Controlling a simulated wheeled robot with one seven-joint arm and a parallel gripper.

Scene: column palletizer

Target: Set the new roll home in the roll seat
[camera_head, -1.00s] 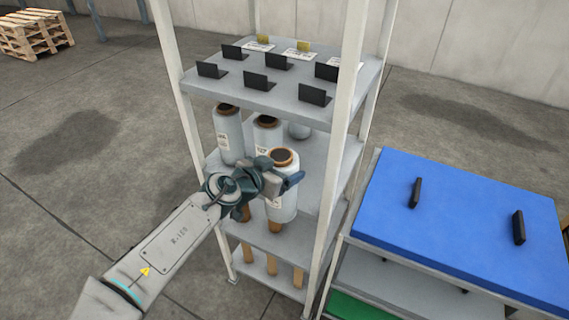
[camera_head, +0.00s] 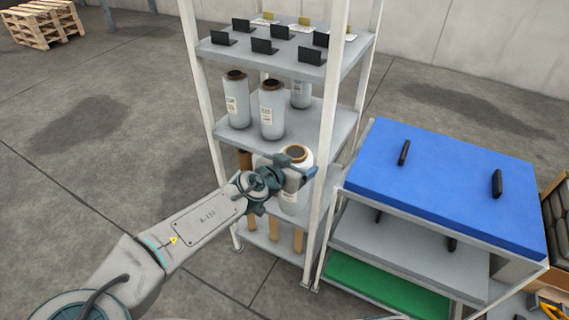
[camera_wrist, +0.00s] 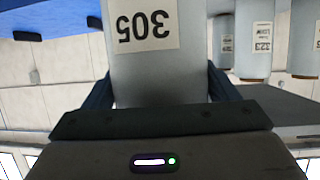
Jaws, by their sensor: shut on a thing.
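My gripper (camera_head: 291,176) is shut on a pale film roll (camera_head: 293,196) with a dark core, held upright in front of the shelf rack. In the wrist view the held roll (camera_wrist: 160,75) fills the space between my fingers, and its label reads 305 upside down. My gripper also shows in the wrist view (camera_wrist: 160,92). More rolls stand on the rack's middle shelf, among them a front roll (camera_head: 271,110) and a left roll (camera_head: 236,102). No roll seat can be made out in these views.
The white rack (camera_head: 333,120) has black holders on its top shelf and brown cores (camera_head: 272,238) low down. A cart with a blue top (camera_head: 450,190) and black handles stands close at the right. Open floor (camera_head: 100,200) lies to the left.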

